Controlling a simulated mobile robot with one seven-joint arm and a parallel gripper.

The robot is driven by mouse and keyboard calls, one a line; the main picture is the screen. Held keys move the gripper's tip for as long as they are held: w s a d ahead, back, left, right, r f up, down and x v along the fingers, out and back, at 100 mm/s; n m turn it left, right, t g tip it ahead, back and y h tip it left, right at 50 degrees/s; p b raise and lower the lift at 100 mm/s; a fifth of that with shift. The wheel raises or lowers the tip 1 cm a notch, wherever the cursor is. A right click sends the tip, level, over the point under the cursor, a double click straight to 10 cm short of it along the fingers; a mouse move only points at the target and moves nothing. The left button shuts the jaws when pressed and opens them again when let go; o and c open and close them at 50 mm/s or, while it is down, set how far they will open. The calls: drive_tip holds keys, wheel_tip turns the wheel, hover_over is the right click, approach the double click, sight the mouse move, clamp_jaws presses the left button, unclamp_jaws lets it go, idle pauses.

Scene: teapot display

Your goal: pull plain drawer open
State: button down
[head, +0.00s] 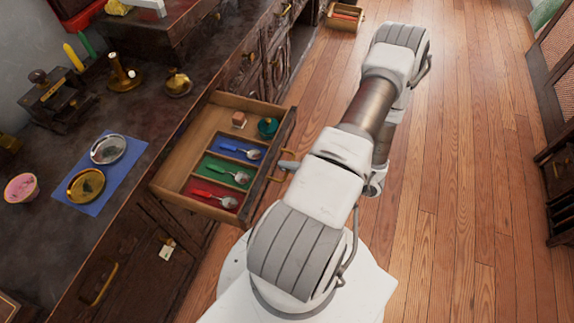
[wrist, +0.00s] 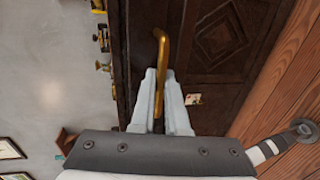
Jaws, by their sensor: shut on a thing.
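A wooden drawer (head: 173,170) stands pulled out from the dark cabinet in the head view. I cannot tell by its front whether it is the plain one. It has blue, green and red compartments, each with a spoon. My gripper (head: 287,165) is at the drawer's front, its fingers partly hidden by my arm. In the wrist view my gripper (wrist: 160,85) is shut on a brass bar handle (wrist: 160,55), which passes between the two pale fingers. A dark carved wooden front (wrist: 215,45) lies behind the handle.
Another brass handle (head: 100,284) is on the cabinet face at lower left, and a small tag (head: 167,250) hangs below the drawer. The counter (head: 140,105) holds dishes on a blue cloth (head: 125,160). The wooden floor (head: 450,190) at right is clear.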

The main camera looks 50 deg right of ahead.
drive_tip(key=c, duration=0.9)
unclamp_jaws()
drive_tip(key=shift+s+d, duration=0.1)
drive_tip(key=p+v, duration=0.2)
drive_tip(key=v, duration=1.5)
drive_tip(key=shift+s, duration=0.1)
